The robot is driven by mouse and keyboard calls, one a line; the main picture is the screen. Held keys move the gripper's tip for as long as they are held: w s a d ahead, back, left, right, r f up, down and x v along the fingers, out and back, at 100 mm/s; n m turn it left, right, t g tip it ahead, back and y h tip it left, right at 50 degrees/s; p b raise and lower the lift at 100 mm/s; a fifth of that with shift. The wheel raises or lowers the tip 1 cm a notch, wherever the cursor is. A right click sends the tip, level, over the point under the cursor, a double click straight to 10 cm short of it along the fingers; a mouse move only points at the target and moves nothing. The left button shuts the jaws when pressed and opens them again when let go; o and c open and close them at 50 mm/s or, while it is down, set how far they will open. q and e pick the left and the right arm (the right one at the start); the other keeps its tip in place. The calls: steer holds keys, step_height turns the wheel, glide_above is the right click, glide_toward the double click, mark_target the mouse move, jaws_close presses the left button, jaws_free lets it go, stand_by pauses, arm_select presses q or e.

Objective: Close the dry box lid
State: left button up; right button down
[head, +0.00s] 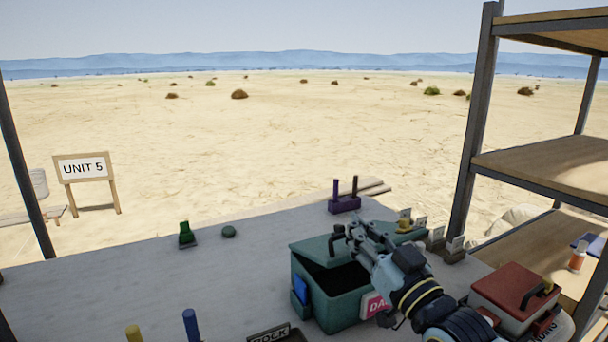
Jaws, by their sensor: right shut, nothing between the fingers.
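The teal box (340,315) that appears to be the dry box stands at the front of the table. Its dark inside shows below its teal lid (313,246), so it stands partly open. A black handle (335,240) sits on the lid. A pink label on its front reads "DA", the rest hidden by my arm. My right gripper (356,234) is shut and empty, above the lid and close to the handle; I cannot tell whether it touches. My right arm covers the box's right side. My left gripper is not in view.
A red box (510,290) with a black handle stands at the right. A purple two-post holder (345,202) and a green bottle (186,233) are farther back. Yellow (134,333) and blue posts (191,325) rise at the front. A shelf rack (535,165) bounds the right. The table's left is mostly clear.

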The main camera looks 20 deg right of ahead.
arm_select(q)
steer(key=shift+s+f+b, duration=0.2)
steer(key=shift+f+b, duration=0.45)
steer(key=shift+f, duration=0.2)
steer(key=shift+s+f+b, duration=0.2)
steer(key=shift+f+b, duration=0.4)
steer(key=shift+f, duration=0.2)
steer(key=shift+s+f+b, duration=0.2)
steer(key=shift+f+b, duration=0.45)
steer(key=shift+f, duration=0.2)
arm_select(e)
step_height(320, 180, down, 6)
steer(key=s, duration=0.2)
steer(key=shift+s+t, duration=0.3)
steer(key=shift+s, duration=0.1)
step_height(320, 180, up, 10)
steer(key=shift+r, duration=0.25)
